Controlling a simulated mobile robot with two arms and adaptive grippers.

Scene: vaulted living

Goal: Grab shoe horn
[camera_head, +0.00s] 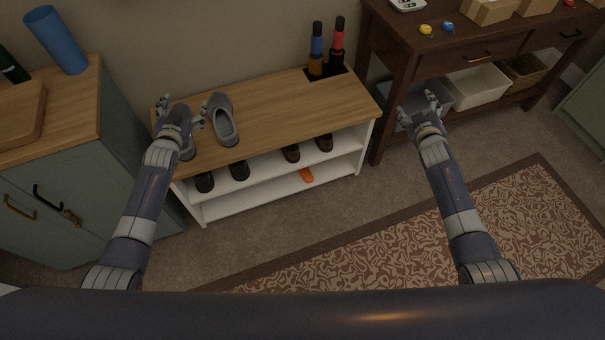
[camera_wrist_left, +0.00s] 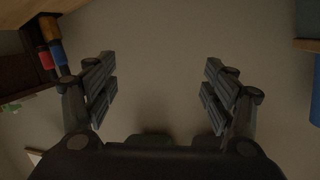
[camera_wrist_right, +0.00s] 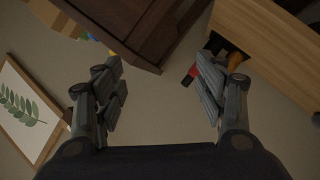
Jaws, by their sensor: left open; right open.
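A small orange piece (camera_head: 306,174) lies on the lower shelf of the white shoe bench (camera_head: 275,191); it may be the shoe horn, but it is too small to be sure. My left gripper (camera_head: 181,108) is open above the bench's left end, in front of a grey slipper there, and far left of the orange piece. My right gripper (camera_head: 418,105) is open and empty, right of the bench and in front of the dark table. Both open jaws also show in the left wrist view (camera_wrist_left: 160,85) and the right wrist view (camera_wrist_right: 160,90).
A second grey slipper (camera_head: 222,119) and two bottles (camera_head: 326,50) stand on the bench top. Dark shoes (camera_head: 239,171) sit on its upper shelf. A green cabinet (camera_head: 60,190) stands left, a dark wooden table (camera_head: 388,62) right. Carpet and a patterned rug (camera_head: 440,240) lie in front.

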